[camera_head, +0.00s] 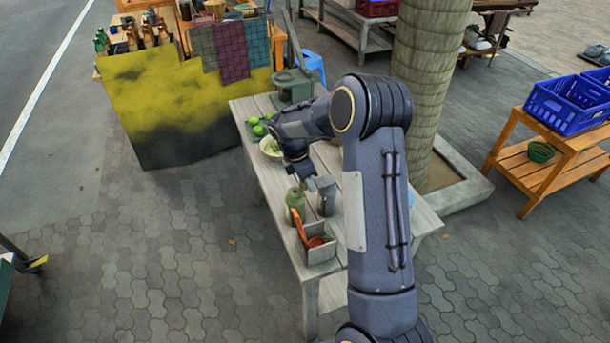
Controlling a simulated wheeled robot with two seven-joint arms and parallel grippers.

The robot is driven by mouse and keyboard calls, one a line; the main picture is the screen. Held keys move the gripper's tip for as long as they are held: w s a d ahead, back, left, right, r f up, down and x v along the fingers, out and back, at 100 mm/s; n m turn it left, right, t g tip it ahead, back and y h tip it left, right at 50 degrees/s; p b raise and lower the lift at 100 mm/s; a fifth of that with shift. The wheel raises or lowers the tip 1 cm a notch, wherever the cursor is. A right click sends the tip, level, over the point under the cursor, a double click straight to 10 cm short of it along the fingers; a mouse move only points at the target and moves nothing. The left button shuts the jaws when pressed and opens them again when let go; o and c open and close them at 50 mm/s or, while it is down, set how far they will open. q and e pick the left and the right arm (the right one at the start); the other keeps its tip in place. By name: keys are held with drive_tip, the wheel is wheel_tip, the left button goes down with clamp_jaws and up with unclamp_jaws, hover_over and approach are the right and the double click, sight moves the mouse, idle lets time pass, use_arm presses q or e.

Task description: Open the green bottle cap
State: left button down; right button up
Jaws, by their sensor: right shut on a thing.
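The green bottle (296,205) stands upright near the left edge of the wooden table (270,190). My right gripper (309,184) points down just above and slightly right of the bottle's top. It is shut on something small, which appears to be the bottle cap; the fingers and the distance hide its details. I cannot tell whether the cap still touches the bottle neck. My left gripper is not in view.
A grey canister (327,196) stands right of the bottle. A grey box (322,252) with red-orange utensils is in front. A pale bowl (270,147), green limes (259,130) and a stone mortar (293,86) are farther back. My right arm hides the table's middle.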

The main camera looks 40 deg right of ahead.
drive_tip(key=shift+s+f+y, duration=0.1)
drive_tip(key=shift+y, duration=0.3)
drive_tip(key=o, duration=0.6)
drive_tip(key=shift+d, duration=0.1)
drive_tip(key=shift+o, duration=0.2)
wheel_tip(320, 180, up, 8)
drive_tip(key=a, duration=0.1)
drive_tip(key=shift+w+a+f+b, duration=0.2)
drive_tip(key=shift+a+b, duration=0.1)
drive_tip(key=shift+b, duration=0.15)
